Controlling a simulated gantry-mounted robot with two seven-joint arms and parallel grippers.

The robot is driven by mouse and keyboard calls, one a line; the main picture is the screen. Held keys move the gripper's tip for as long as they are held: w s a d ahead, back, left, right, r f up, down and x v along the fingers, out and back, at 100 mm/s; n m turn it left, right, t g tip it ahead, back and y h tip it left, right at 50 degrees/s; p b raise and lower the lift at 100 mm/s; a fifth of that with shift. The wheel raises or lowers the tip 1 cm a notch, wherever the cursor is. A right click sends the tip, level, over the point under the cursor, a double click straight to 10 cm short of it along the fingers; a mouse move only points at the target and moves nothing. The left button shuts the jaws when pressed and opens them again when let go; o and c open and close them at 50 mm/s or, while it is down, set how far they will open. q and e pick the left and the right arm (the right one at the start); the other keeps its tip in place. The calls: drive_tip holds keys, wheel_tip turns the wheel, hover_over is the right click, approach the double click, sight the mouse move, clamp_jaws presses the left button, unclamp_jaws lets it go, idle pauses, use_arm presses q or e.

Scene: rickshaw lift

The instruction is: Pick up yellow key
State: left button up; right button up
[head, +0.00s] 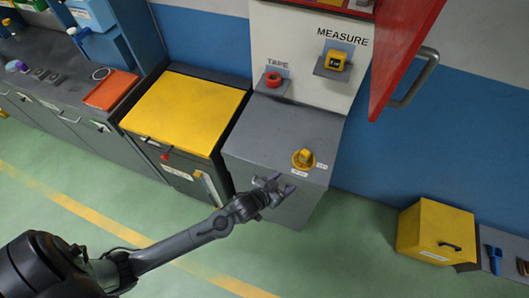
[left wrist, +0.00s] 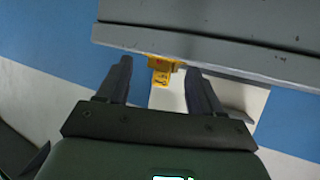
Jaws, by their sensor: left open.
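A yellow piece with a round base and a raised grip, which looks like the yellow key (head: 303,158), sits near the front right corner of the grey cabinet top (head: 265,125). My left gripper (head: 281,185) is open and empty, just in front of the cabinet edge, below and left of the yellow piece in the head view. In the left wrist view a yellow object with dark marks (left wrist: 160,72) shows between the open fingers, at a grey edge. I cannot tell whether it is the same piece. My right gripper is not in view.
A red door (head: 405,45) stands open at the upper right. A yellow-topped cabinet (head: 185,110) is at left, a yellow box (head: 435,232) at lower right.

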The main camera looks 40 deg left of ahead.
use_arm(q)
drive_tip(key=p, duration=0.1)
approach(303, 154)
wheel_tip(303, 154, down, 2)
drive_tip(key=shift+t, duration=0.5)
drive_tip(key=x, duration=0.5)
drive_tip(key=shift+w+d+r, duration=0.1)
drive_tip(key=shift+d+r, duration=0.15)
drive_tip(key=shift+d, duration=0.05)
drive_tip(key=shift+x, duration=2.85)
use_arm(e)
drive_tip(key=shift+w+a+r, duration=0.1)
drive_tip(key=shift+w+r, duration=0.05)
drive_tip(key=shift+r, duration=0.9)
use_arm(q)
drive_tip(key=shift+w+a+r, duration=0.1)
drive_tip(key=shift+a+r, duration=0.05)
drive_tip(key=shift+r, duration=0.05)
drive_tip(key=shift+c, duration=0.3)
drive_tip(key=c, duration=1)
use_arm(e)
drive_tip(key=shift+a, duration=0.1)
